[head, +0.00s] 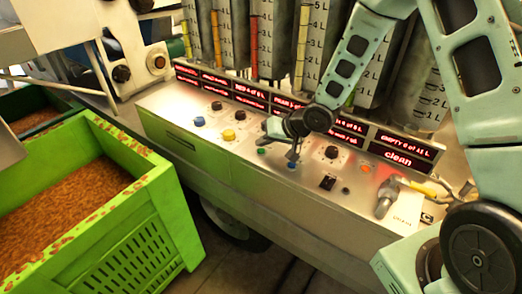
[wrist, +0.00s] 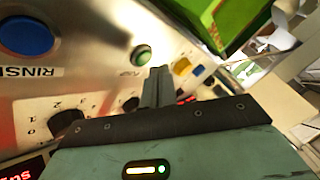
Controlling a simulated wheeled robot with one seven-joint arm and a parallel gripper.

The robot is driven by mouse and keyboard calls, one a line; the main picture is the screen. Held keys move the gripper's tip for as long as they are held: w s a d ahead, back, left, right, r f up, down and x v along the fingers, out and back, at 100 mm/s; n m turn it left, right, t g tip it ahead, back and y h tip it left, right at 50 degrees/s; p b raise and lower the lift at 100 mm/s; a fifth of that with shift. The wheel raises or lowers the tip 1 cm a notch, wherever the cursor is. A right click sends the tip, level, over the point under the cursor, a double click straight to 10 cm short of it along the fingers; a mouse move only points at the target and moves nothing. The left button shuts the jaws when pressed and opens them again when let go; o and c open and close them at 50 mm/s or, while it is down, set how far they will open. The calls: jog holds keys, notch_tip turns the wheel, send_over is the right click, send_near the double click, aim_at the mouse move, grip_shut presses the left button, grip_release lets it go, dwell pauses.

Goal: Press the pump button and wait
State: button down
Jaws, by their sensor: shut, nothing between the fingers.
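A green button (wrist: 141,55) sits on the metal control panel in the wrist view, with a small label beside it that I cannot read for certain. The green button also shows in the head view (head: 261,151). A large blue button (wrist: 27,35) labelled RINSE is to its left in the wrist view, and it shows in the head view (head: 292,165). My gripper (head: 293,155) is shut and empty, its fingers pointing down at the panel. In the wrist view its fingertips (wrist: 160,70) appear just beside the green button; contact cannot be told.
Red-lit displays (head: 398,160) run along the panel's back, below tall graduated cylinders (head: 235,35). Other knobs, a yellow button (head: 228,134) and a lit orange button (head: 365,167) share the panel. A tap (head: 386,197) is at right. A green crate (head: 120,235) stands at left.

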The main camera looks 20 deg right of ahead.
jog(key=shift+f, duration=0.2)
dwell(0.4)
jog(key=shift+f, duration=0.25)
jog(key=shift+f+b, duration=0.35)
jog(key=shift+f, duration=0.05)
dwell(0.6)
jog(key=shift+r, duration=0.1)
jog(key=shift+r+p, duration=0.7)
jog(key=shift+p, duration=0.15)
jog(key=shift+r+p, duration=2.4)
jog(key=shift+r, duration=0.1)
